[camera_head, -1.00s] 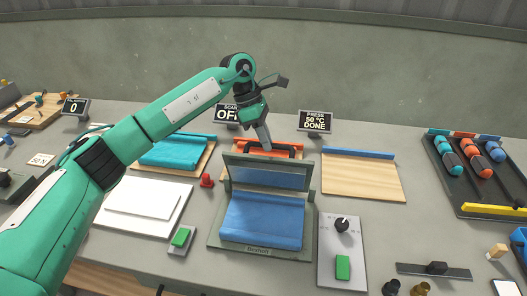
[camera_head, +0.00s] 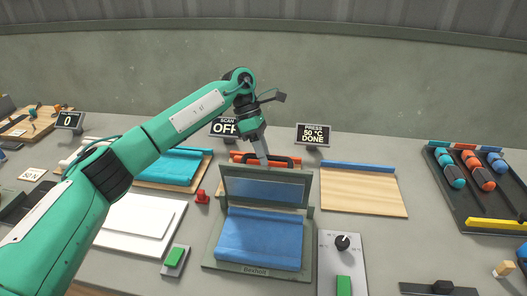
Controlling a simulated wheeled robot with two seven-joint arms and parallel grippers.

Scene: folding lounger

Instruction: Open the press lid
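The press (camera_head: 216,252) is a grey-green frame at the middle front of the bench, labelled "Bexholt". A blue cloth (camera_head: 262,238) lies on its bed. Its lid (camera_head: 232,190) stands raised at the back, close to upright, and the bed is uncovered. My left gripper (camera_head: 264,163) points down at this bar, behind the lid's top edge. The lid hides its fingertips, so I cannot tell whether they grip the bar. My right gripper is not in view.
A display (camera_head: 313,134) reads "PRESS 50 °C DONE". A panel with a dark knob (camera_head: 342,242) and green button (camera_head: 343,286) stands right of the press. A red knob (camera_head: 202,196) stands at its left. A wooden board with a blue edge (camera_head: 362,192) lies behind right.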

